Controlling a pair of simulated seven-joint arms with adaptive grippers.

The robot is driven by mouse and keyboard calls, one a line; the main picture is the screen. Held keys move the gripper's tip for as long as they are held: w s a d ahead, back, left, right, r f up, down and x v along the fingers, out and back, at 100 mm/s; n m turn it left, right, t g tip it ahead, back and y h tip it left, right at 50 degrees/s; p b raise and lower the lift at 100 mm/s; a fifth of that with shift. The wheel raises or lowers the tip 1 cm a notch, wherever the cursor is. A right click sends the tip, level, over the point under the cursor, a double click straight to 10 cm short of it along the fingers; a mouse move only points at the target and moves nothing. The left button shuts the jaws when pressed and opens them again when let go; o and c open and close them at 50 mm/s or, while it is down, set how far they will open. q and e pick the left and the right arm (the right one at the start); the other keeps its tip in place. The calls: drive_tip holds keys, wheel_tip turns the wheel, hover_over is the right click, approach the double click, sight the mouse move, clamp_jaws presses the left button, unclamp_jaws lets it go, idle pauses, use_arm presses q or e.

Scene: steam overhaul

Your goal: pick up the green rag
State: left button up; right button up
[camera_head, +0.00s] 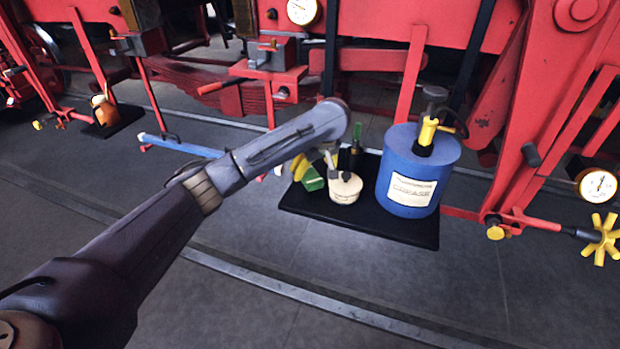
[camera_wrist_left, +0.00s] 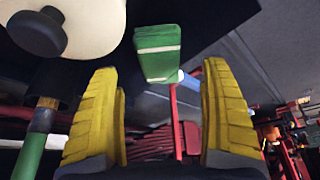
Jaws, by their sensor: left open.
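The green rag (camera_head: 312,180) is a folded green block with pale stripes. It lies on the left part of the black tray (camera_head: 400,229), partly hidden by my left gripper and the white tub. In the left wrist view the rag (camera_wrist_left: 158,52) appears between and just beyond the yellow fingertips. My left gripper (camera_head: 302,168) is at the rag, its fingers mostly hidden behind my wrist in the head view. In the left wrist view the gripper (camera_wrist_left: 158,68) is open, with a gap on both sides of the rag. My right gripper is in neither view.
A white tub (camera_head: 344,189) stands right beside the rag. A green-handled tool (camera_head: 356,135) stands behind it. A large blue can (camera_head: 418,170) with a yellow-handled pump fills the tray's right side. Red machinery (camera_head: 380,70) rises behind; the floor in front (camera_head: 400,290) is clear.

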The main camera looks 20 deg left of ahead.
sight(310, 175)
use_arm(q)
drive_tip(key=shift+x, duration=2.8)
drive_tip(key=shift+a+f, duration=0.1)
drive_tip(key=shift+c, duration=0.3)
drive_tip(key=c, duration=1.2)
